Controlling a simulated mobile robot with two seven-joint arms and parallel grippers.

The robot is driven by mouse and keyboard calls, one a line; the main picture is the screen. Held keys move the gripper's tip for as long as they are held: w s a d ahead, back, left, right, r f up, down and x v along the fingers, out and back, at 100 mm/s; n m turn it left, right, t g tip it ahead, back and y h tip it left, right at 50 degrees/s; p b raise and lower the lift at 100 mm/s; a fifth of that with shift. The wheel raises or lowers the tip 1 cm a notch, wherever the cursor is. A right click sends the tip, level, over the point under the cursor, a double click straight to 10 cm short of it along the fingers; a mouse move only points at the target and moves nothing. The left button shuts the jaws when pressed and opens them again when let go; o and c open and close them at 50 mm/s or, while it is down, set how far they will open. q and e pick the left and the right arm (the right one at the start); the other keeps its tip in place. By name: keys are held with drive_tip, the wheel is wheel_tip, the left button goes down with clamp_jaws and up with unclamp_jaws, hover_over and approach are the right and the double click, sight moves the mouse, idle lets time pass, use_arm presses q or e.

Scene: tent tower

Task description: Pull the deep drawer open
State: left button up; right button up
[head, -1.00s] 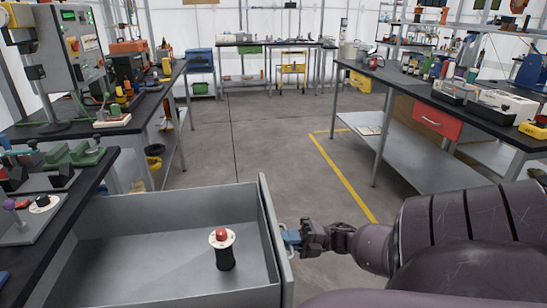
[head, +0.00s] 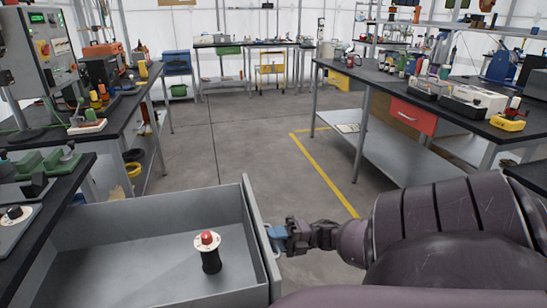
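The deep grey drawer (head: 140,217) stands far out from under the left bench. A black cylinder with a white disc and red knob (head: 208,252) stands upright inside it. My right gripper (head: 275,236) is at the outer face of the drawer front, where a light blue part shows between it and the panel. The handle and fingertips are small and partly hidden, so I cannot tell whether the fingers are closed on the handle. My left gripper is not in view.
The left bench (head: 50,210) carries green and grey fixtures. A right workbench (head: 385,78) has a red drawer (head: 413,116) and a lower shelf. A yellow line (head: 325,175) marks the floor. The middle aisle is clear.

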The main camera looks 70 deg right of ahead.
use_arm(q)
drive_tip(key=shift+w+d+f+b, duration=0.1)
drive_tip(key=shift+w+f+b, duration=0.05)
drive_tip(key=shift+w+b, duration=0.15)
use_arm(e)
drive_tip(key=v, duration=1)
drive_tip(key=shift+s+d, duration=0.25)
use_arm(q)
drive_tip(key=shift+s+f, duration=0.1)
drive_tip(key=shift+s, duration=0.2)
use_arm(e)
drive_tip(key=shift+f, duration=0.1)
